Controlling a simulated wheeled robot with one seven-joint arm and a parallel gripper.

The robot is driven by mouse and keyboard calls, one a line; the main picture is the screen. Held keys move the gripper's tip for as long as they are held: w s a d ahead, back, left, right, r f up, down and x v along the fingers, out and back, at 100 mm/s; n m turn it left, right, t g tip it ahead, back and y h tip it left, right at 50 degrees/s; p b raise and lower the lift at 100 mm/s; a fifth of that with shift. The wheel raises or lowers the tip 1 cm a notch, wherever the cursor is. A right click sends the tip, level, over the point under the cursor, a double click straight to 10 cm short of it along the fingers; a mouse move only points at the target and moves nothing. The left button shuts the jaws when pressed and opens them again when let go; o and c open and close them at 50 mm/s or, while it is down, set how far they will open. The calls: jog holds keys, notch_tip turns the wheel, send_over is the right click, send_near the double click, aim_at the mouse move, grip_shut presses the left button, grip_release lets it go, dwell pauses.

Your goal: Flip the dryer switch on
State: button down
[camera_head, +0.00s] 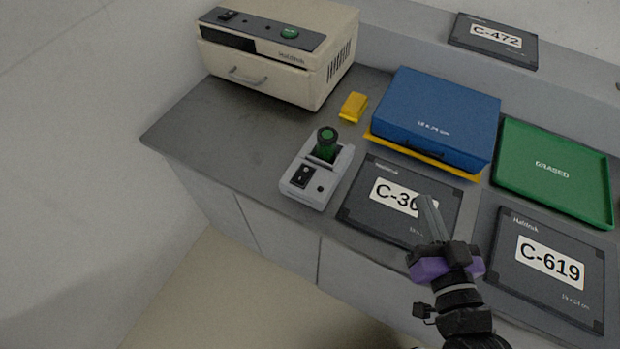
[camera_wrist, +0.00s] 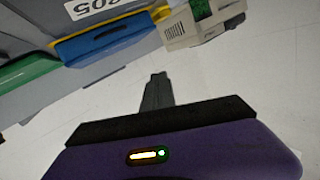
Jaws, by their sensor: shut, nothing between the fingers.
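A beige box-shaped appliance (camera_head: 285,62), which looks like the dryer, stands at the back left of the counter. Its sloped dark top panel holds a small black rocker switch (camera_head: 228,16) at the left and a green button (camera_head: 289,33) at the right. I cannot tell the switch's position. A beige vented casing (camera_wrist: 195,28) shows upside down at the top of the wrist view, partly cut off. My gripper (camera_head: 428,203) is shut and empty, above the dark C-30 plate, well to the right of the appliance. Its closed fingers also show in the wrist view (camera_wrist: 157,82).
A grey device (camera_head: 331,183) with a green knob and its own black rocker switch (camera_head: 302,176) stands at the counter's front. The counter's left part is clear.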

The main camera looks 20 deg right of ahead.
jog(key=w+d+f+n+y+b, duration=0.1)
jog(key=w+y, duration=0.2)
jog(key=w, duration=0.4)
jog(key=w+f+n+y+b, duration=0.1)
jog(key=w+n+y, duration=0.1)
jog(key=w, duration=0.5)
jog(key=s+a+n+g+y, duration=0.2)
jog(key=a+n+g+y, duration=0.4)
jog(key=a+n+y, duration=0.3)
jog(key=shift+s+a+n+y+b, duration=0.15)
jog(key=shift+a+n+y+b, duration=0.25)
jog(key=shift+a+y+b, duration=0.15)
jog(key=shift+f, duration=0.1)
jog(key=p, duration=0.2)
send_over(309, 185)
jog(key=shift+w+d+f, duration=0.1)
jog(key=shift+w+f, duration=0.1)
jog(key=shift+f, duration=0.95)
jog(key=f, duration=0.2)
jog(key=shift+s+f, duration=0.2)
jog(key=shift+f, duration=0.15)
jog(key=shift+f+p, duration=0.3)
jog(key=shift+f, duration=0.45)
